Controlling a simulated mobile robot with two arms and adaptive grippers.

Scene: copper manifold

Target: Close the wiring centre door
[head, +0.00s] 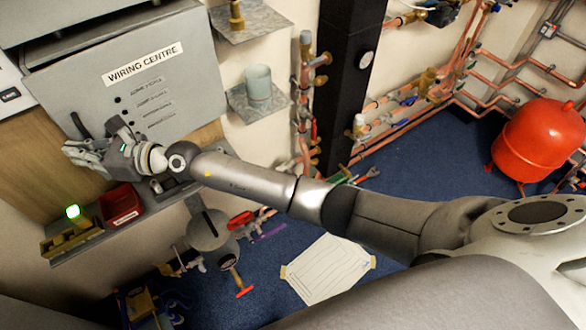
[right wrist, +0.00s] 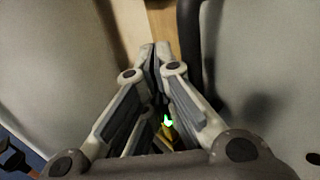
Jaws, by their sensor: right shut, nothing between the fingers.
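The grey wiring centre door (head: 165,85) has a "WIRING CENTRE" label and a column of small dark holes. It appears ajar, with a dark gap along its top edge between it and the grey cabinet body (head: 80,18). A black handle (head: 80,125) is at its lower left; a dark bar, apparently this handle, shows in the right wrist view (right wrist: 188,55). My right gripper (head: 72,150) is shut and empty, beside the handle at the door's lower left. Its closed fingertips (right wrist: 154,50) show beside the bar; contact cannot be told. My left gripper is out of view.
Below the door, a shelf (head: 90,243) carries a red bin (head: 122,204) and a block with a lit green lamp (head: 73,212). Small wall shelves (head: 255,108) and copper pipes (head: 303,105) are to the right. A red tank (head: 540,140) stands far right.

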